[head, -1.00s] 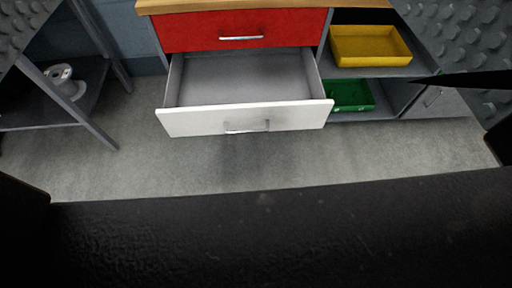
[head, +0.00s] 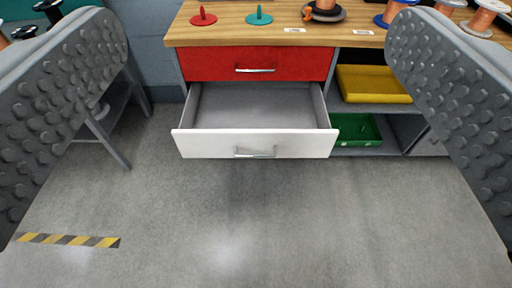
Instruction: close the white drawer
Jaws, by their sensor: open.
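The white drawer (head: 212,145) is pulled well out below the red drawer, in the middle of the head view. Its grey inside is empty and its metal handle (head: 255,152) is on the front face. My gripper (head: 248,75) is open and empty. Its two grey studded fingers stand wide apart at the left and right edges of the view. The drawer shows between and beyond them, and neither finger appears to touch it.
The red drawer (head: 208,64) is shut under the wooden worktop (head: 225,33), which holds spools and spindles. A yellow tray (head: 372,85) and a green tray (head: 355,130) sit on shelves at right. The grey floor (head: 290,220) in front is clear, with striped tape (head: 68,240) at left.

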